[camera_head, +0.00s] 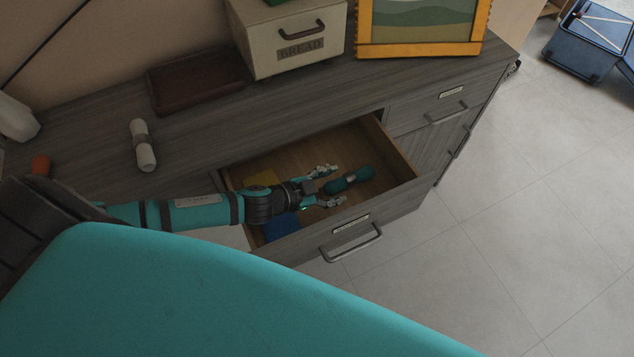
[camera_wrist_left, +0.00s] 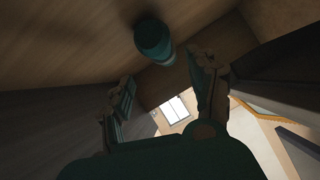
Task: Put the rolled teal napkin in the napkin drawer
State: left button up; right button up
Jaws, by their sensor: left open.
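The rolled teal napkin (camera_head: 358,177), with a darker band around it, is at the open drawer (camera_head: 399,158), over or on its wooden floor toward the right end. My left gripper (camera_head: 338,185) is open, with its fingers spread at the near end of the roll. In the left wrist view the roll (camera_wrist_left: 153,38) shows beyond the open fingers (camera_wrist_left: 168,88), apart from both. I cannot tell from these views whether the roll fully rests on the drawer floor. My right gripper is not in view.
A yellow cloth (camera_head: 262,179) and a blue cloth (camera_head: 281,227) lie in the drawer's left part. On the counter are a white roll (camera_head: 143,145), a brown tray (camera_head: 197,82), a bread box (camera_head: 290,45) and a picture frame (camera_head: 365,30). A blue bin (camera_head: 588,42) stands on the floor.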

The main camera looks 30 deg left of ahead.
pick_arm(q)
jog(key=v, duration=0.6)
jog(key=shift+r, duration=0.1)
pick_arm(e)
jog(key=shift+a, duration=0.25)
